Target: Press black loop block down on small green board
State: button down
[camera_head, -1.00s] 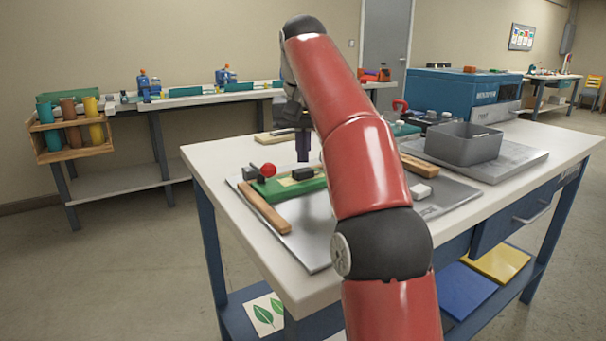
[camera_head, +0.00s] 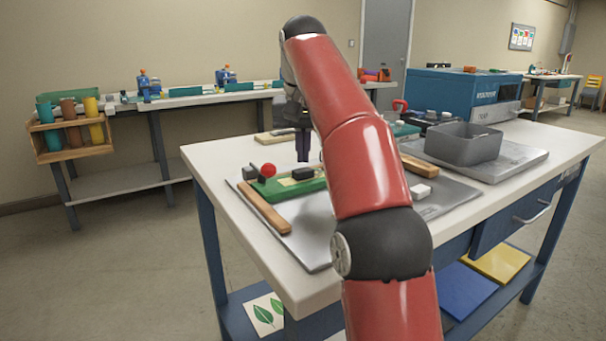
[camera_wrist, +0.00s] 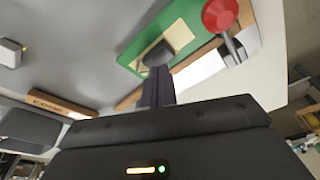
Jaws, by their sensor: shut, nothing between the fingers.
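The small green board (camera_head: 289,188) lies on a grey plate near the table's left end. A black block (camera_head: 303,173) sits on its pale patch, and it also shows in the wrist view (camera_wrist: 172,48). My gripper (camera_head: 303,160) is shut and empty, with its fingers pointing down just above or at the black block. In the wrist view the fingertips (camera_wrist: 158,70) overlap the block's edge, so I cannot tell whether they touch. The block's loop shape is not clear.
A red knob (camera_head: 268,170) stands at the board's left end, close to my fingers, beside a dark block (camera_head: 250,173). A wooden bar (camera_head: 264,207) lies in front.

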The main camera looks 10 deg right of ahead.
jog(key=shift+f+b, duration=0.5)
jog(key=shift+f, duration=0.45)
dwell(1.1)
jog(key=shift+r, duration=0.15)
